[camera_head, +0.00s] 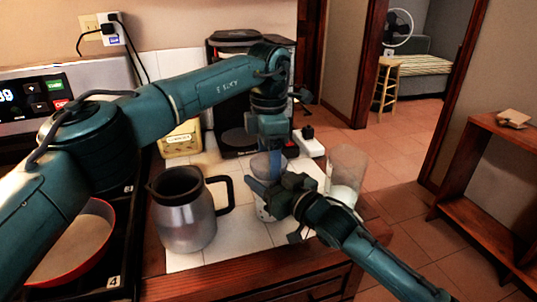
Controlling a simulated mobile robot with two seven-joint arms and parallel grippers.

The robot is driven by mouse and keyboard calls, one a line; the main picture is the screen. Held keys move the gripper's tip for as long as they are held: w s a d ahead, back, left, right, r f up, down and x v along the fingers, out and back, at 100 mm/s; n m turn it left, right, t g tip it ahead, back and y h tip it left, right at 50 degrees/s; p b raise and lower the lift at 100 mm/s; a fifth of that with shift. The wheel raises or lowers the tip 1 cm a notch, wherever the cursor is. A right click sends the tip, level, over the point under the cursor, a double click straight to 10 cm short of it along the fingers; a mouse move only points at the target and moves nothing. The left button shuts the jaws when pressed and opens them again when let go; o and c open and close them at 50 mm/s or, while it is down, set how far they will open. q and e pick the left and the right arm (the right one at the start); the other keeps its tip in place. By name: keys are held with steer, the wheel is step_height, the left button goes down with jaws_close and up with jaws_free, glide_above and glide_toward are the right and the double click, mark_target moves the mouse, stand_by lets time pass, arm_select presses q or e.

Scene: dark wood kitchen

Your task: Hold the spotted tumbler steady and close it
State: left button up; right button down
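The spotted tumbler (262,212) stands upright on the white tiled counter, right of the steel jug. Its pale upper part shows behind my grippers; most of its body is hidden. My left gripper (269,155) points straight down at the tumbler's top. Its fingers overlap in this view, and I cannot see a lid between them. My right gripper (265,190) comes in from the lower right. One finger crosses the tumbler's near side at mid height; the other finger is hidden, so I cannot tell whether it grips.
A steel jug (184,215) with a black handle stands close on the left. A clear glass (346,172) stands right of my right gripper. A coffee machine (236,120) and a white power strip (308,145) are behind. A red pan (75,245) sits on the stove.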

arm_select(q)
steer(key=o, duration=0.5)
steer(key=shift+c, duration=0.2)
steer(key=shift+r, duration=2.25)
steer(key=shift+c, duration=0.3)
steer(key=n, duration=0.1)
steer(key=r+n, duration=0.1)
steer(key=n, duration=0.1)
steer(key=shift+n, duration=0.3)
steer(key=n, duration=0.2)
steer(key=r+n, duration=0.1)
steer(key=shift+n, duration=0.4)
steer(key=n, duration=0.2)
steer(key=r+n, duration=0.1)
steer(key=n, duration=0.3)
steer(key=shift+r+n, duration=0.25)
steer(key=shift+n, duration=0.15)
steer(key=shift+f, duration=0.1)
